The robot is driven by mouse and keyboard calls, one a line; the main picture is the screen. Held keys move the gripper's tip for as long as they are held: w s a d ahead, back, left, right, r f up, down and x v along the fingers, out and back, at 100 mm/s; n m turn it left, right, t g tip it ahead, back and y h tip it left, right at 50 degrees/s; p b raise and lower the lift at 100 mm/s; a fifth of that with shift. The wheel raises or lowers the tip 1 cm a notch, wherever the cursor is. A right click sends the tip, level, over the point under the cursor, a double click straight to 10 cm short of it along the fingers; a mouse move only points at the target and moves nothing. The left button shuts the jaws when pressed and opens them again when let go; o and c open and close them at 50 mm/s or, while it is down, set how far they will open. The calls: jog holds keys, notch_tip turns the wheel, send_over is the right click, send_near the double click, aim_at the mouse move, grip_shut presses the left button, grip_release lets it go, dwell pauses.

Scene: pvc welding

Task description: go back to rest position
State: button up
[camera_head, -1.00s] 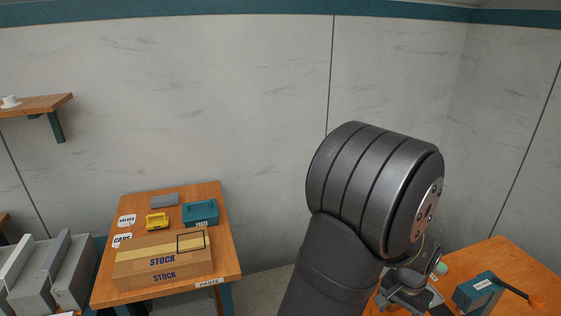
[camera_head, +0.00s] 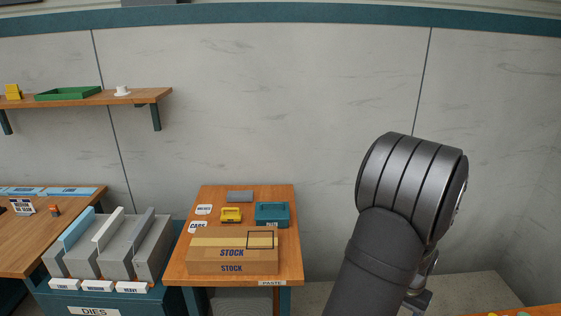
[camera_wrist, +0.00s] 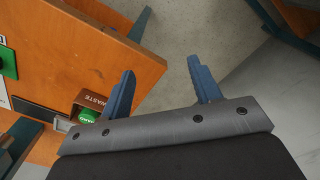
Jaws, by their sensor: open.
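My gripper (camera_wrist: 163,92) shows in the wrist view with its two blue fingers spread apart. Nothing is between the fingers; the floor and a wooden table edge show behind them. In the head view my dark arm rises at the right, and the fingers are hidden behind it or too small to tell.
A wooden table (camera_head: 292,262) with a STOCK box (camera_head: 232,256), a teal box (camera_head: 272,214) and a yellow item (camera_head: 231,214) stands left of my arm. A DIES stand (camera_head: 95,310) and a wall shelf (camera_head: 140,98) are farther left.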

jog(key=shift+w+a+f, duration=0.25)
jog(key=shift+w+a, duration=0.5)
jog(key=shift+a, duration=0.05)
